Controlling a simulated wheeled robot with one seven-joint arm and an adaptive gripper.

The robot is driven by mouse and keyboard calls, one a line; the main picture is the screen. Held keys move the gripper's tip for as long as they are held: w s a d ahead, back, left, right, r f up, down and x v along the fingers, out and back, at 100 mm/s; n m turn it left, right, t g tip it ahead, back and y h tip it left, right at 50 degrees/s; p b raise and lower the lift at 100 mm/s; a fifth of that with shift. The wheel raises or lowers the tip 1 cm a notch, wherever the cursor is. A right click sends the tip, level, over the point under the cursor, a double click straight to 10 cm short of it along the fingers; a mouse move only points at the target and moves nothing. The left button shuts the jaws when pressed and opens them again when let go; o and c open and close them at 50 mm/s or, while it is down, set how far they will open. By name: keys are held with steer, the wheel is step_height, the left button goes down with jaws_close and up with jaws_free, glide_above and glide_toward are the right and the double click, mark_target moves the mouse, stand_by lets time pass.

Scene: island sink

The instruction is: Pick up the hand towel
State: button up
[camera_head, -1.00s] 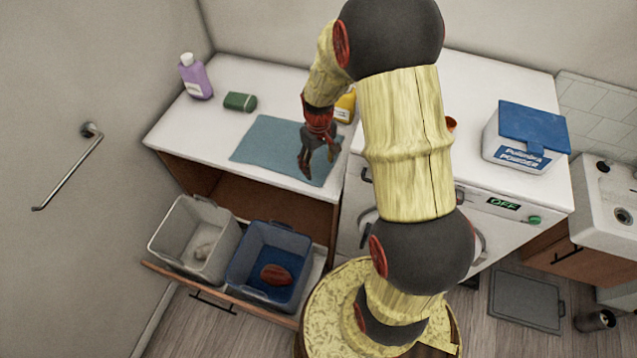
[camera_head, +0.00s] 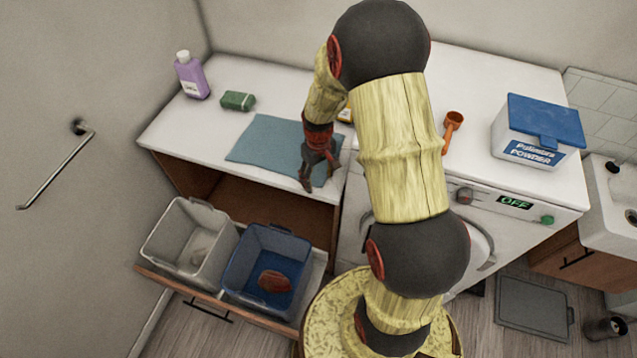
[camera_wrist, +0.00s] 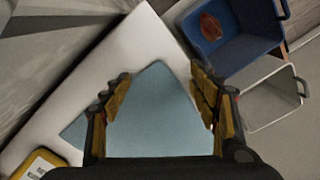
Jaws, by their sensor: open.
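The hand towel (camera_head: 262,143) is a flat blue-grey cloth on the white counter left of the washing machine. In the wrist view the towel (camera_wrist: 155,115) lies between and beyond my open fingers, one corner pointing to the counter's front edge. My gripper (camera_head: 308,184) is open and empty over the towel's right front part, pointing down. The gripper's fingers (camera_wrist: 164,100) stand on either side of the towel in the wrist view. My gripper hides part of the towel's right side. I cannot tell whether the fingertips touch the cloth.
A purple bottle (camera_head: 192,75) and a green sponge-like block (camera_head: 238,100) stand behind the towel. A yellow container (camera_wrist: 40,165) is close by. An open drawer below holds a grey bin (camera_head: 165,232) and a blue bin (camera_head: 240,262). A powder box (camera_head: 535,135) sits on the washer.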

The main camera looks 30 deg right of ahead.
steer(key=shift+f, duration=0.1)
steer(key=shift+f, duration=0.2)
steer(key=shift+c, duration=0.4)
steer(key=shift+s+a+f, duration=0.1)
steer(key=shift+s+f, duration=0.1)
steer(key=shift+s, duration=0.1)
steer(key=c, duration=1.1)
jaws_close()
steer(key=shift+r, duration=0.1)
stand_by(0.3)
step_height(320, 180, up, 12)
steer(key=p, duration=0.7)
steer(key=shift+w+r+p, duration=0.15)
steer(key=shift+w+p, duration=0.1)
steer(key=shift+p, duration=0.15)
